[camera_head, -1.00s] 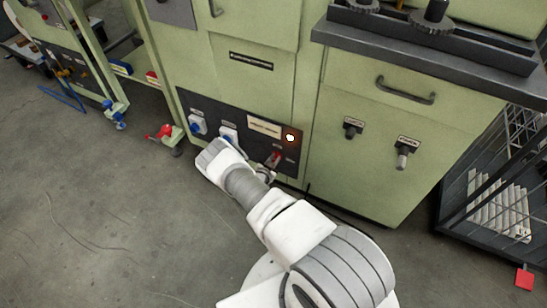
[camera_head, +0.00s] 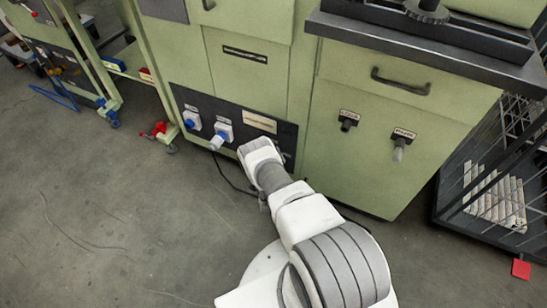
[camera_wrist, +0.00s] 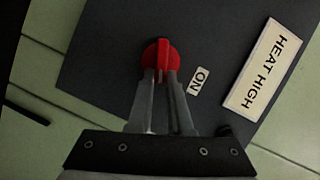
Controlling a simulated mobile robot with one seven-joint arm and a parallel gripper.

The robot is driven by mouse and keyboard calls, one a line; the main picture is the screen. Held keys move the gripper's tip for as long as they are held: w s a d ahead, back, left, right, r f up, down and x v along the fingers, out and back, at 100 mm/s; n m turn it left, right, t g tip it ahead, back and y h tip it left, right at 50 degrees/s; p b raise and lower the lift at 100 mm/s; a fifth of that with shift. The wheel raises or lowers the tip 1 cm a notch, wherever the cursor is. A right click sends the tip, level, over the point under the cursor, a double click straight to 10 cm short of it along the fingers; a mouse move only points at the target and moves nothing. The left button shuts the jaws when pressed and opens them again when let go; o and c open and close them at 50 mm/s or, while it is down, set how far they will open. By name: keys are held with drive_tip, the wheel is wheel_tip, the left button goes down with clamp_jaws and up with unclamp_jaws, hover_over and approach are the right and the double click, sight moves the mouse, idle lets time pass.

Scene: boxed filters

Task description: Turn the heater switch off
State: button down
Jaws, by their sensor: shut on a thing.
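The red switch knob (camera_wrist: 161,56) sits on a dark panel in the wrist view, with its ridge running up and down the picture. An "ON" label (camera_wrist: 199,81) is just right of it and a "HEAT HIGH" plate (camera_wrist: 263,66) farther right. My gripper (camera_wrist: 161,76) is shut on the knob, one finger on each side. In the head view my arm's wrist hides the knob and the fingers. The dark panel (camera_head: 285,129) on the green cabinet shows no orange light there.
Two blue-and-white sockets (camera_head: 192,120) are left of my wrist on the panel. A drawer handle (camera_head: 400,82) and two hooks or knobs (camera_head: 398,145) are on the right cabinet front. A black rack (camera_head: 455,200) stands at right. The floor (camera_head: 100,220) at left is mostly clear.

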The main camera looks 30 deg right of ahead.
drive_tip(key=shift+w+d+f+m+t, duration=0.15)
drive_tip(key=shift+m+t, duration=0.1)
drive_tip(key=shift+m, duration=0.3)
drive_tip(key=shift+s+d+f+m+t, duration=0.1)
drive_tip(key=shift+m+t, duration=0.15)
drive_tip(key=shift+m, duration=0.3)
drive_tip(key=shift+w, duration=0.1)
drive_tip(key=c, duration=0.8)
unclamp_jaws()
drive_tip(key=shift+c, duration=0.2)
drive_tip(key=shift+a, duration=0.1)
